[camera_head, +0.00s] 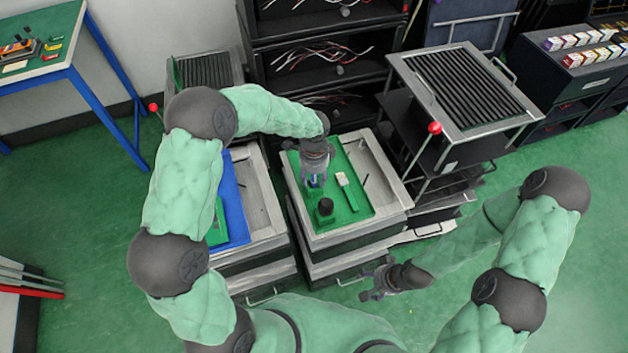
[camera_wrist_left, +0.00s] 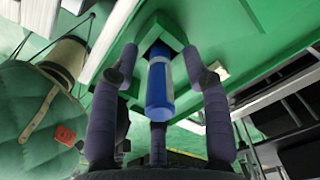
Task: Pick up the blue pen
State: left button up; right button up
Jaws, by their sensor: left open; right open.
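The blue pen (camera_wrist_left: 160,82) stands in a green holder (camera_wrist_left: 142,50) in the left wrist view. In the head view only a small blue bit of the pen (camera_head: 316,181) shows under my left gripper. My left gripper (camera_head: 315,178) is over the green tray; in the left wrist view its open fingers (camera_wrist_left: 160,85) are on either side of the pen, and I cannot tell whether they touch it. My right gripper (camera_head: 372,284) is open and empty, low in front of the cabinet.
A blue board (camera_head: 234,205) lies to the left. A red-knobbed lever (camera_head: 434,128) stands to the right, by a ribbed metal top (camera_head: 465,85).

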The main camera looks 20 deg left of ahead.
pick_arm(q)
jog(key=c, duration=0.9)
jog(key=shift+r, duration=0.15)
